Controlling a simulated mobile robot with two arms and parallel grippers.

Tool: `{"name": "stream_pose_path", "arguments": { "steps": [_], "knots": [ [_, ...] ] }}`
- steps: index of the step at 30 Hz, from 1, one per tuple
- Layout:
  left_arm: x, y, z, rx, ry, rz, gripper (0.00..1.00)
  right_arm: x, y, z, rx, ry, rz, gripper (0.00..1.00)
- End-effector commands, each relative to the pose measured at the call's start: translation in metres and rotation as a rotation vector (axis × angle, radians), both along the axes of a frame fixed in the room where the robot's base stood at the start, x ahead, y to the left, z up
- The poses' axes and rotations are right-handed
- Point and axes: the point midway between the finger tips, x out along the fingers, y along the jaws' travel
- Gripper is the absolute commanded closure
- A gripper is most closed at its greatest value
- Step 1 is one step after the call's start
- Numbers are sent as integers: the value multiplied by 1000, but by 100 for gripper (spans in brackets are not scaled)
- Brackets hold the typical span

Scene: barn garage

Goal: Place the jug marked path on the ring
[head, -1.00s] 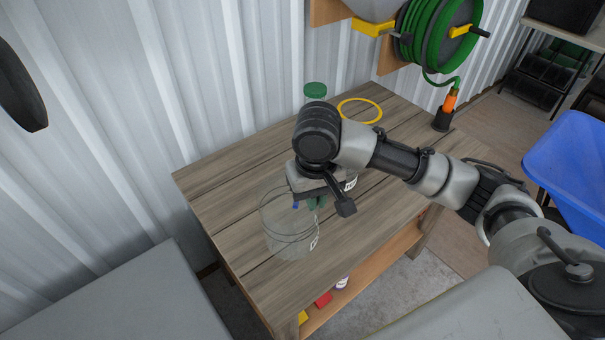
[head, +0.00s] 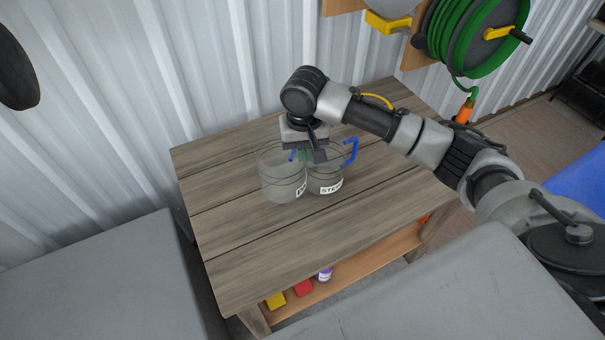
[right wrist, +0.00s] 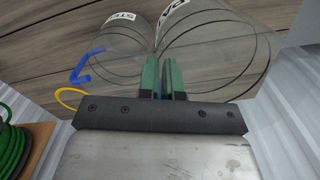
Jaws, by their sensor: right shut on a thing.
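A clear jug with a label starting "PA" (head: 280,183) is at the table's middle; the rest of its label is hidden. My right gripper (head: 303,155) is shut on its blue handle, and the jug (right wrist: 222,45) also shows in the right wrist view. A second clear jug labelled "STE…" (head: 325,175), with a blue handle, stands close on its right; I cannot tell whether they touch. The yellow ring (head: 377,99) lies at the back of the table, mostly hidden by my right arm. Part of the ring (right wrist: 66,98) shows in the right wrist view. My left gripper is not in view.
The wooden table (head: 235,250) has clear room at front and right. A corrugated wall (head: 200,70) stands behind it. A green hose reel (head: 475,40) hangs at upper right. A lower shelf (head: 350,262) holds small yellow, red and purple items.

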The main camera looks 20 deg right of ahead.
Motion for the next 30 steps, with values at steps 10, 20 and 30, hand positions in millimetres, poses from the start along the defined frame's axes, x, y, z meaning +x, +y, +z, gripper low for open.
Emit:
{"name": "stream_pose_path", "arguments": {
  "steps": [10,20,30],
  "knots": [
    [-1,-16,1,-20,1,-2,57,0,0,-47,0,1,-1,100],
    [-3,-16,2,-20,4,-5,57,0,0,-87,1,-1,0,100],
    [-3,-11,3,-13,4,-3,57,0,0,-90,1,-1,0,100]
  ]
}}
